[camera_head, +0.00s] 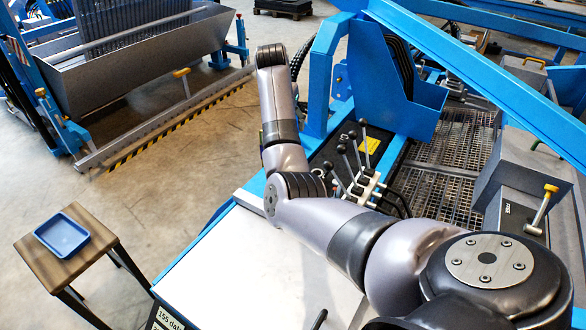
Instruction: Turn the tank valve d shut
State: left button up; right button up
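Several yellow-topped handles show, and I cannot tell which, if any, is tank valve d. One yellow-ended lever (541,207) stands tilted on a black plate beside a grey box at the right. A yellow T-handle (183,82) stands by the grey trough at the upper left. Another small yellow handle (41,93) is on the blue frame at the far left. My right arm reaches in from the lower right and bends upward near the middle. Its gripper does not show. My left gripper is out of the picture.
Black-knobbed levers (349,160) stand close to my arm on the blue machine. A blue sloping beam (490,75) crosses the upper right. A wooden stool (95,240) with a blue tray (62,253) stands at the lower left. Concrete floor (180,190) between is clear.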

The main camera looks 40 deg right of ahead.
pick_arm(q)
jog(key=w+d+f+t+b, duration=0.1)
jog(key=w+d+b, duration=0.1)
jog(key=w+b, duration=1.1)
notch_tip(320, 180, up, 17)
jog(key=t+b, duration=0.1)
jog(key=b, duration=0.5)
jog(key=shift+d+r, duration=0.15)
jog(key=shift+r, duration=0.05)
pick_arm(e)
jog(key=shift+s+a+f+x, duration=0.35)
jog(key=shift+a+x, duration=0.3)
jog(key=shift+x, duration=4.6)
jog(key=shift+s+a+f+x, duration=0.3)
jog(key=shift+a+x, duration=0.4)
jog(key=shift+x, duration=4.55)
jog(key=shift+s+a+f+x, duration=0.35)
jog(key=shift+a+x, duration=0.3)
jog(key=shift+x, duration=4.6)
jog(key=shift+r, duration=0.15)
jog(key=shift+c, duration=0.4)
jog(key=c, duration=1.3)
